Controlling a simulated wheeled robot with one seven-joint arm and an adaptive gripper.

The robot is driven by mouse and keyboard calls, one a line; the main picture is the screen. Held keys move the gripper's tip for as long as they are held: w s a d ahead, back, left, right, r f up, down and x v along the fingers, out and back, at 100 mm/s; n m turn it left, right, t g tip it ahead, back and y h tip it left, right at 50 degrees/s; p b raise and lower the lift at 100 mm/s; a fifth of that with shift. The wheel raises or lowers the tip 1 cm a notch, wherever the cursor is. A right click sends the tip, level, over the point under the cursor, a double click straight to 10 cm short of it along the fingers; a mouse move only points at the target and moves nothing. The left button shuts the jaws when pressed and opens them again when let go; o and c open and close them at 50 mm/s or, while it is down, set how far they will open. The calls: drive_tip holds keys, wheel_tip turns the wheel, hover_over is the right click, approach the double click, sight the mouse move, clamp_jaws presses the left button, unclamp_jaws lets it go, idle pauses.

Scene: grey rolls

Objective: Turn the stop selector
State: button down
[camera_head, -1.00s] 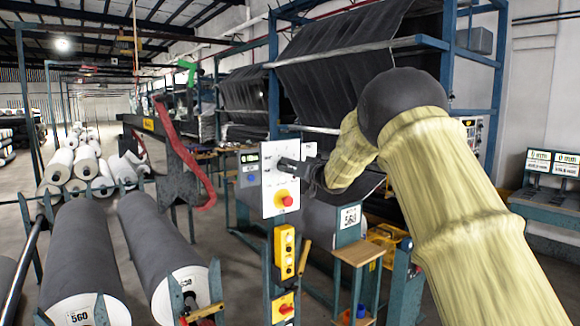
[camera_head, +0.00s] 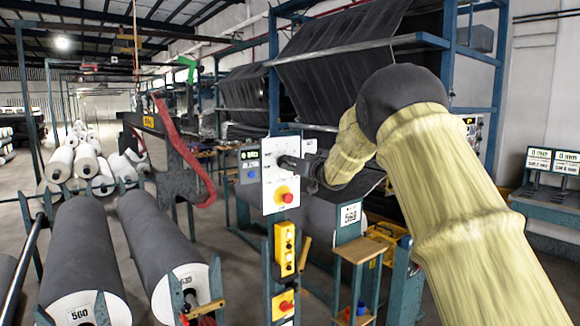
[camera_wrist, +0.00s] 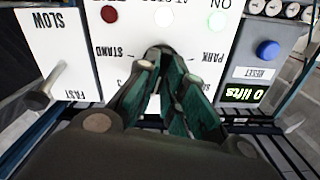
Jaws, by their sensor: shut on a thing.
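The white control panel (camera_head: 268,185) stands upright on a post near the middle of the head view. The stop selector (camera_wrist: 161,51) is a small grey knob on this panel, between the upside-down labels STAND and PARK in the wrist view. My gripper (camera_wrist: 163,62) reaches the panel from the front, with its green-sided fingers closed around the knob. The fingers hide most of the knob, so its pointing direction cannot be read.
A speed lever (camera_wrist: 40,98) marked SLOW and FAST and a blue reset button (camera_wrist: 267,50) flank the selector. A red button (camera_head: 287,197) sits lower on the panel, above a yellow button box (camera_head: 284,249). Large grey rolls (camera_head: 85,250) lie to the left.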

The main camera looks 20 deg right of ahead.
drive_tip(key=n+b, duration=0.6)
drive_tip(key=n, duration=0.1)
drive_tip(key=n+b, duration=0.5)
drive_tip(key=n, duration=0.3)
drive_tip(key=f+n+b, duration=0.1)
drive_tip(key=n+b, duration=0.5)
drive_tip(key=n, duration=0.1)
drive_tip(key=shift+s+a+b, duration=0.1)
drive_tip(key=shift+a+b, duration=0.15)
drive_tip(key=shift+b, duration=0.1)
drive_tip(key=shift+r+n, duration=0.1)
drive_tip(key=shift+n, duration=0.3)
drive_tip(key=c, duration=1.5)
unclamp_jaws()
drive_tip(key=shift+r, duration=0.1)
drive_tip(key=shift+s+d, duration=0.1)
drive_tip(key=v, duration=1.1)
drive_tip(key=shift+s, duration=0.4)
